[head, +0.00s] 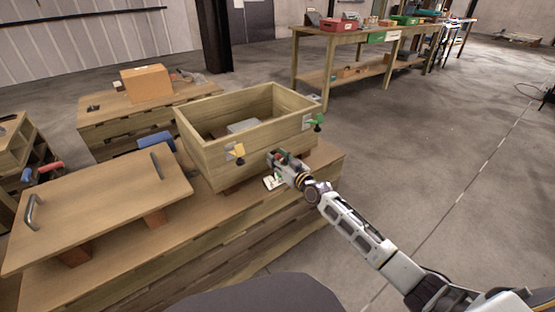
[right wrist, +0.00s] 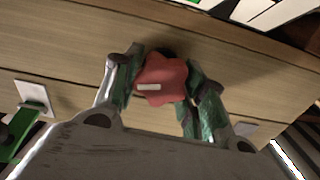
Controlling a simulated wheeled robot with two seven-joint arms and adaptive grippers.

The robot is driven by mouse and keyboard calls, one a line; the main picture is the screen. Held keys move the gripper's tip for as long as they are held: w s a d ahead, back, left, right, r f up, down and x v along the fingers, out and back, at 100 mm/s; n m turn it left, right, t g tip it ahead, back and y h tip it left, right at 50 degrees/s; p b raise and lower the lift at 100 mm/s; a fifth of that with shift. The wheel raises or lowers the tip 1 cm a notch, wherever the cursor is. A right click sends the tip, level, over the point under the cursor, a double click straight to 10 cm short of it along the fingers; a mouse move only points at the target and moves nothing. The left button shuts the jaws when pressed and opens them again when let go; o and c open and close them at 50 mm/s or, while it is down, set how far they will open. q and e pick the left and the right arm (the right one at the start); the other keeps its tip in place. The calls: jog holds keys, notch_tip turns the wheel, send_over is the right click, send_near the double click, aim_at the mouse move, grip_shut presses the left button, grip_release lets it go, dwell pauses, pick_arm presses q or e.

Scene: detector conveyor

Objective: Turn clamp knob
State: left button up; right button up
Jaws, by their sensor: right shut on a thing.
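A wooden box (head: 200,152) without a lid stands on the workbench and bears coloured clamp knobs on its outside. A yellow knob (head: 238,152) is on the near wall and a green knob (head: 317,122) is at the right corner. A red lobed knob (right wrist: 163,78) with a small white mark sits against the wooden wall in the right wrist view. My right gripper (right wrist: 165,88) is shut on this red knob, its green-padded fingers on either side. My left gripper is not in view.
A wooden lid (head: 100,205) with two metal handles lies on the bench (head: 250,222) left of the box. A blue cylinder (head: 156,141) is behind it. A crate with a cardboard box (head: 146,84) stands farther back. The floor to the right is clear.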

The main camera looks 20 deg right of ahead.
jog(key=shift+d+m, duration=0.1)
jog(key=shift+m, duration=2.1)
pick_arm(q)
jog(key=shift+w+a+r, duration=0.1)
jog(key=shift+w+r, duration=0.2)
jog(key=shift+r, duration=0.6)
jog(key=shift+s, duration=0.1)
pick_arm(e)
jog(key=shift+m, duration=0.3)
